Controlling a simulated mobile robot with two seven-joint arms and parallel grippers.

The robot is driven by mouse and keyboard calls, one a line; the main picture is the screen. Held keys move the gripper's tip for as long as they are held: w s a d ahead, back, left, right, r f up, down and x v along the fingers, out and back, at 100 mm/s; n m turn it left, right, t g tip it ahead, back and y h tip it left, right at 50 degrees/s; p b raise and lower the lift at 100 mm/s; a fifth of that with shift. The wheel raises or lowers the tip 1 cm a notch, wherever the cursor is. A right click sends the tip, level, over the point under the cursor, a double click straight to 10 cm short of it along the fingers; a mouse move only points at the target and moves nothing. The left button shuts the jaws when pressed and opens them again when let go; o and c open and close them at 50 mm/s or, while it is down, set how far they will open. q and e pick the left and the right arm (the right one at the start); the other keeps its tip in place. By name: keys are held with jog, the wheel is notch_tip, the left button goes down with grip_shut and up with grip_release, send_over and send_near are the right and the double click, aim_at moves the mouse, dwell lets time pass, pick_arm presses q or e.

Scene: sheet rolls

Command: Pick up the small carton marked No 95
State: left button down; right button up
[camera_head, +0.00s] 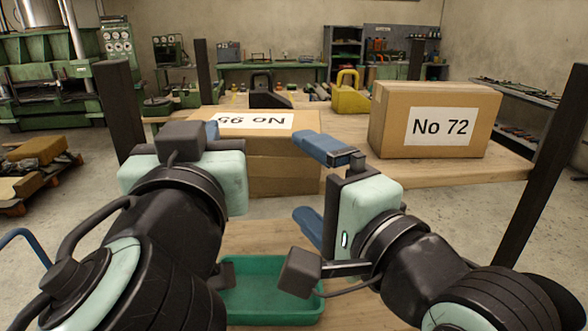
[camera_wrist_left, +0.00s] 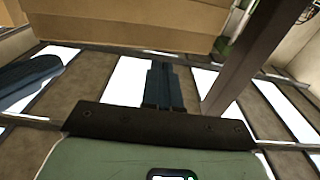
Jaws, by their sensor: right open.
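The brown carton marked No 95 (camera_head: 280,146) stands ahead of me, centre left, its white label upside down on top. My left gripper hides part of its left side. Brown carton board also shows at the top of the left wrist view (camera_wrist_left: 140,28). My left gripper (camera_head: 212,127) points toward the carton, with its fingers mostly hidden by its own body. In the left wrist view its blue fingers (camera_wrist_left: 165,85) lie together with nothing seen between them. My right gripper (camera_head: 318,185) is open and empty, fingers one above the other, right of the No 95 carton.
A carton marked No 72 (camera_head: 436,118) stands on the wooden table at the right. Black (camera_head: 268,92) and yellow (camera_head: 350,95) handled objects stand behind. A green tray (camera_head: 275,305) lies below my grippers. Dark upright posts stand at left (camera_head: 120,115) and right (camera_head: 545,160).

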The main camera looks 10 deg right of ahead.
aim_at(290, 167)
jog(key=shift+x, duration=2.1)
jog(key=c, duration=1.7)
jog(key=shift+o, duration=0.2)
pick_arm(q)
jog(key=shift+r, duration=0.6)
jog(key=s, duration=0.7)
jog(key=shift+s+f, duration=0.2)
jog(key=shift+s, duration=0.05)
